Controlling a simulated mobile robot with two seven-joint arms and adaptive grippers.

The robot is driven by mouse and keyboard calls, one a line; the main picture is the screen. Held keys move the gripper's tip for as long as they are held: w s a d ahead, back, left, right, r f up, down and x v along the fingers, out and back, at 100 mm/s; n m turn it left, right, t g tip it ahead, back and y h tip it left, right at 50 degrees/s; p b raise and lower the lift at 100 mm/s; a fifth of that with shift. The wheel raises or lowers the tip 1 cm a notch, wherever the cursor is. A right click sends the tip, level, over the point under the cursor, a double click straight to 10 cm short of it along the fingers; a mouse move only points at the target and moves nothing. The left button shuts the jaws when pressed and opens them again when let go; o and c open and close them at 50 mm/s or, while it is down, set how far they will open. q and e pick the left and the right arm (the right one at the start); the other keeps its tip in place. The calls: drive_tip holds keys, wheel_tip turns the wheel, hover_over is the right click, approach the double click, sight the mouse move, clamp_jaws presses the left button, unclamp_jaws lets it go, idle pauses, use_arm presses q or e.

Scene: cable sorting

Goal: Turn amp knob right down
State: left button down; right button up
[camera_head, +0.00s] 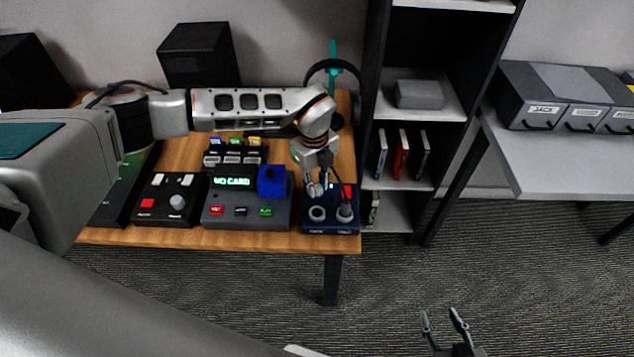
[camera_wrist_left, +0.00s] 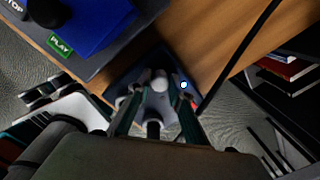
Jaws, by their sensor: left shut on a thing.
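The amp (camera_head: 331,225) is a dark blue box at the front right corner of the wooden table, with a red patch and several grey knobs on top. It also shows in the left wrist view (camera_wrist_left: 122,80). My left gripper (camera_head: 317,189) points down over the amp's back left part, its fingers shut on a grey knob (camera_wrist_left: 158,78) there. The fingers partly hide this knob. Two front knobs, left (camera_head: 317,213) and right (camera_head: 345,212), stand free of the gripper in the head view. My right gripper (camera_head: 444,318) is open and empty over the floor.
Left of the amp are a grey device (camera_head: 248,214) with a lit "NO CARD" display and blue block (camera_head: 271,181), and a black control box (camera_head: 168,211). Headphones on a teal stand (camera_head: 333,62) are behind. A dark shelf (camera_head: 407,183) stands close on the right.

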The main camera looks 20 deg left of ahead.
use_arm(q)
drive_tip(key=shift+n, duration=1.2)
use_arm(e)
drive_tip(key=shift+w+r, duration=0.1)
drive_tip(key=shift+r, duration=0.2)
drive_tip(key=shift+f, duration=0.1)
use_arm(q)
drive_tip(key=c, duration=1.8)
unclamp_jaws()
drive_tip(key=r, duration=1.2)
drive_tip(key=shift+s+a, duration=0.1)
drive_tip(key=shift+s, duration=0.2)
